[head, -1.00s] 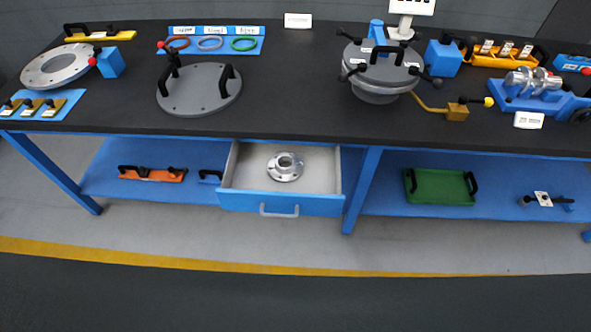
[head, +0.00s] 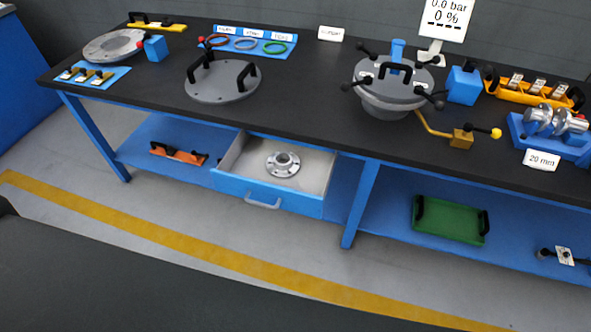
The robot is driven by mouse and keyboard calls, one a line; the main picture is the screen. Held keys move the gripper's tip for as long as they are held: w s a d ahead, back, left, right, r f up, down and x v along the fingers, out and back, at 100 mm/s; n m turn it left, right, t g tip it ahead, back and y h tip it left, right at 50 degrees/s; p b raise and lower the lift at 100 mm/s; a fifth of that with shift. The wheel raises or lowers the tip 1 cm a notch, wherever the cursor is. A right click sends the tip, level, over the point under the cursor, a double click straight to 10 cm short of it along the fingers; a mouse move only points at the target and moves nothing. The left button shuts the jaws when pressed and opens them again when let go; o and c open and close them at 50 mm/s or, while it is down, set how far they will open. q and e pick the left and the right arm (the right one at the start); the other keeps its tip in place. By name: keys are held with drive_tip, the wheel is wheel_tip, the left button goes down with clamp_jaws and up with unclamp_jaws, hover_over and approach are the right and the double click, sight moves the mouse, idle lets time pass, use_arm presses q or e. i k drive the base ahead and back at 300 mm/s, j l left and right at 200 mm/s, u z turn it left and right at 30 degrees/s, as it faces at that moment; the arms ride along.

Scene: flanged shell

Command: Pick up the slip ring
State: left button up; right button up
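No label marks any part as the slip ring, so I cannot tell for sure which it is. A silver flanged ring with a raised hub and a centre hole (head: 283,164) lies in the open drawer (head: 231,186) under the workbench. A larger flat grey ring (head: 113,46) lies at the left end of the bench top. Neither of my grippers is in view.
The black bench top (head: 310,100) also holds a grey disc with handles (head: 222,88), a lidded vessel (head: 393,88) and a pressure display (head: 444,18). A green tray (head: 449,221) and an orange tool (head: 178,153) are on the lower shelf. The floor in front is clear.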

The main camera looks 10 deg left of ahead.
sight(293, 167)
drive_tip(key=k+l, duration=0.1)
drive_tip(key=l, duration=0.7)
drive_tip(key=k+l, duration=0.15)
drive_tip(key=l, duration=0.25)
